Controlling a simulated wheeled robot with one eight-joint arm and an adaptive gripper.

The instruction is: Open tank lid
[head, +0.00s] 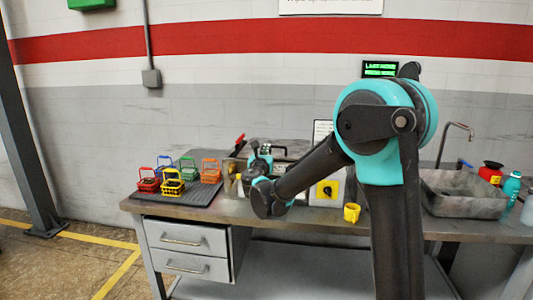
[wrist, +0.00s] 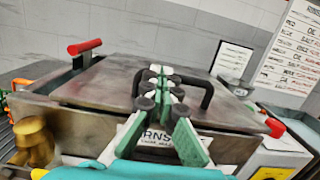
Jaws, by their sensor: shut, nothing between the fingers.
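The metal tank (wrist: 75,127) stands on the bench, with its flat grey lid (wrist: 100,82) lying closed on top. A black bar handle (wrist: 207,88) arches over the lid. In the head view the tank (head: 232,183) is partly hidden by my arm. My gripper (wrist: 163,78) is shut and empty, its green-padded fingers pointing over the lid close to the handle. I cannot tell whether they touch it. In the head view my gripper (head: 254,148) is at the tank's front.
A red-tipped lever (wrist: 84,47) stands at the tank's left and a red grip (wrist: 275,127) at its right. Colored baskets (head: 172,187) sit on a dark mat (head: 196,200) to the left. A yellow cup (head: 352,213) and a sink (head: 462,203) are to the right.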

